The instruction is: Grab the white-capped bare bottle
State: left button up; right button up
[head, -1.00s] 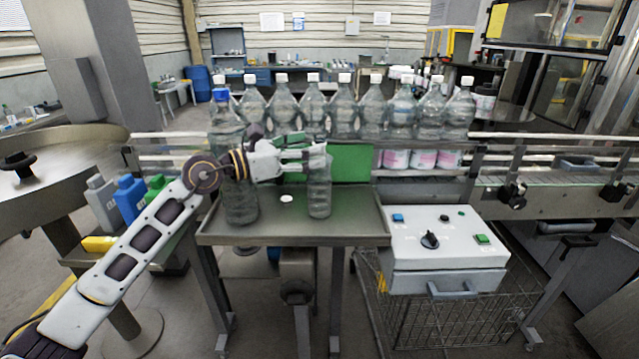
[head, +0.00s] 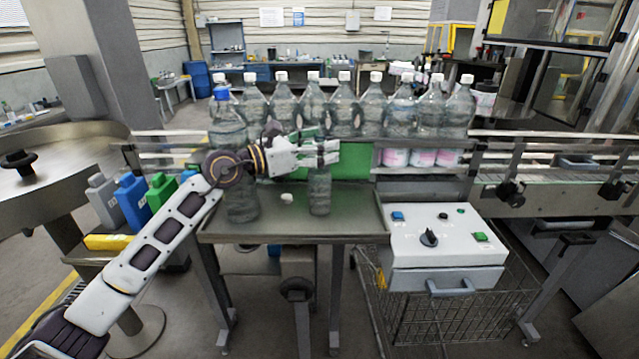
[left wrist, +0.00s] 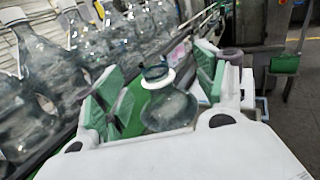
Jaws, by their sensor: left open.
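My left gripper (head: 318,152) is open at the top of a clear bottle (head: 320,191) on the metal tray. In the left wrist view this bottle (left wrist: 168,108) stands between the green-padded fingers, with a gap showing on the left side. A white ring circles its neck; I cannot clearly make out a cap on it. A row of clear bottles with white caps (head: 343,105) stands behind on the line. A larger clear bottle with a blue cap (head: 221,93) stands at the tray's left, partly behind my left arm. My right gripper is not in view.
The metal tray (head: 350,228) holds a small white disc (head: 287,197), like a loose cap. A control box (head: 447,240) is to the right. Grey, blue and green jugs (head: 132,196) stand at left. The tray's right part is clear.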

pick_arm(q)
jog(key=shift+s, duration=0.1)
jog(key=c, duration=1.2)
jog(key=shift+f, duration=0.15)
grip_shut()
jog(key=shift+f, duration=0.15)
jog(key=shift+s+f, duration=0.1)
jog(key=shift+r, duration=0.2)
jog(key=shift+w+r, duration=0.2)
jog(key=shift+r, duration=0.45)
jog(key=shift+r+b, duration=0.35)
jog(key=shift+r, duration=4.3)
